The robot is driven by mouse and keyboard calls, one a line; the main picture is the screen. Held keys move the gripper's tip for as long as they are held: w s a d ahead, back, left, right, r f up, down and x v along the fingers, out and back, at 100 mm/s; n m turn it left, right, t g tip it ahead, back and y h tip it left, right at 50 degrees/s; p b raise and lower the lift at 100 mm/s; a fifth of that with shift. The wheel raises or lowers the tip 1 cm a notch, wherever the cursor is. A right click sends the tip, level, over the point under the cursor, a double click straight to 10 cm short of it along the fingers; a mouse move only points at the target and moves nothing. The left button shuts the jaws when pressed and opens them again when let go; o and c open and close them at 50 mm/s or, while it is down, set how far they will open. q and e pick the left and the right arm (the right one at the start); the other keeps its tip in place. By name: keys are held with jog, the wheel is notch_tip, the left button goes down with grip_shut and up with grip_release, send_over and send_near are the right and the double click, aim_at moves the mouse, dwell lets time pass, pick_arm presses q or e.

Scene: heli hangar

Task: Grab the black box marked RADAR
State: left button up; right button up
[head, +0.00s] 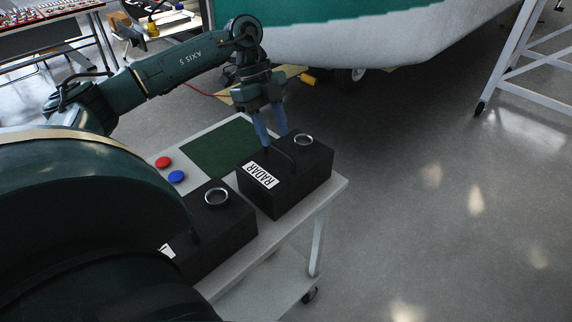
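The black box marked RADAR (308,180) stands upright on the right end of a white cart. It has a white RADAR label on its near left face, a dark handle (284,158) and a silver ring on top. My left gripper (274,139) reaches down from above, its two blue fingers apart at the top of the box near the handle. The fingers look open; whether they touch the handle I cannot tell. My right gripper is not in view.
A second black box (228,226) with a ring stands close on the left, partly hidden by my own body. The cart top (243,252) also carries a green mat (213,149), a red button (163,162) and a blue button (176,177). Open floor lies to the right.

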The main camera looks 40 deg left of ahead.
aim_at(279, 149)
pick_arm(q)
jog(key=shift+x, duration=2.8)
jog(key=shift+a, duration=0.2)
jog(key=shift+c, duration=0.2)
grip_shut()
jog(key=shift+w+r, duration=0.15)
